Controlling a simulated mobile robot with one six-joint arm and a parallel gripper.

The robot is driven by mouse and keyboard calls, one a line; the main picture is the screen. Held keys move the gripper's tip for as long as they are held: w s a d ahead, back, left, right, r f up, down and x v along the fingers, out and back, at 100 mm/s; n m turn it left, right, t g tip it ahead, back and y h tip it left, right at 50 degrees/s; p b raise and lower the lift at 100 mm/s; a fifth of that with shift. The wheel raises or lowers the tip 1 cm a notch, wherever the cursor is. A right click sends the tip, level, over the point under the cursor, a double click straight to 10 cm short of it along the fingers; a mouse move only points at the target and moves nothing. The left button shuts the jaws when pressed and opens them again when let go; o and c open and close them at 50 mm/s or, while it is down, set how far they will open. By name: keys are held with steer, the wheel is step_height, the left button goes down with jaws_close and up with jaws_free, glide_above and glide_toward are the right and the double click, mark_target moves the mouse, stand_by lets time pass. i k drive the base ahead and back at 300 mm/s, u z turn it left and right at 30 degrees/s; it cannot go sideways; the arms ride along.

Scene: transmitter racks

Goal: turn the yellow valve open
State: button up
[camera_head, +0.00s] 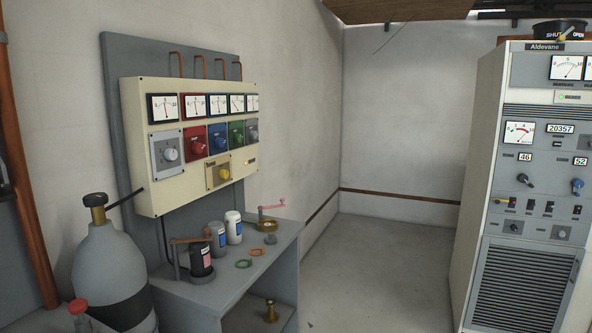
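A black round dial (545,32) marked SHUT and OPEN stands on top of the rack at the far right. My gripper is not in view.
Grey, red, blue and green knobs share the wall panel, under a row of meters. A grey bench (262,268) below holds jars and rings. A grey gas cylinder (108,270) stands at lower left. The grey rack (535,130) fills the right. The floor (385,265) between is clear.

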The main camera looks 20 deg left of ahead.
mark_target(223, 174)
steer(key=u, duration=0.55)
steer(key=i, duration=1.5)
steer(key=u, duration=0.8)
steer(key=i, duration=0.55)
steer(key=u, duration=0.35)
steer(key=k, duration=0.7)
steer(key=u, duration=0.2)
steer(key=i, duration=0.75)
steer(key=z, duration=0.15)
